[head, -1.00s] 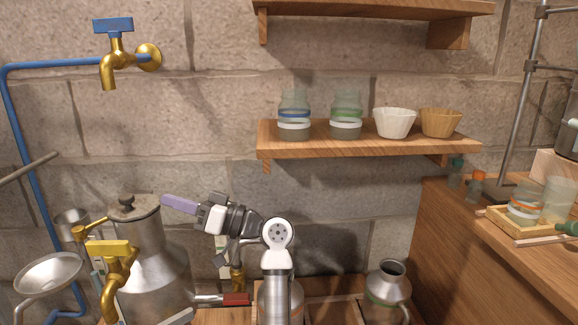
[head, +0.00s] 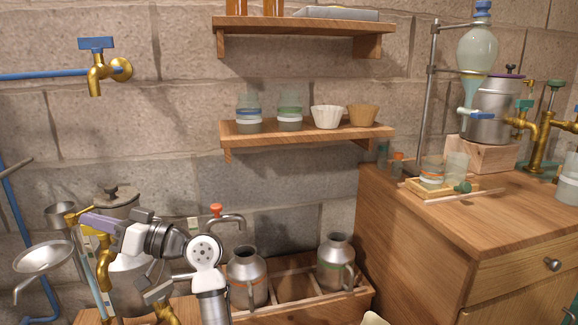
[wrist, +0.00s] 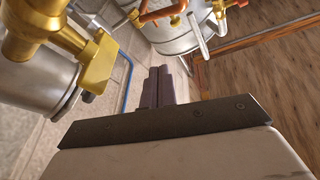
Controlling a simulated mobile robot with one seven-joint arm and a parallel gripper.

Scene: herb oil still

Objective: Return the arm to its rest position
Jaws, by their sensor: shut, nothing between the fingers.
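My gripper (head: 86,217) is at the lower left of the head view, with its purple fingers pointing left. It is shut and empty. In the wrist view the two fingers (wrist: 158,85) lie side by side with nothing between them. My arm is folded in front of the metal still pot (head: 117,203) and hides part of it. The fingers overlap the brass tap (head: 103,265) in the head view; I cannot tell whether they touch.
A metal funnel (head: 43,257) stands at the left. Two metal jugs (head: 246,275) (head: 335,262) stand in a wooden crate (head: 296,288) right of my arm. The wooden cabinet (head: 450,240) holds glassware and a small pot. A wall shelf (head: 305,135) holds jars and cups.

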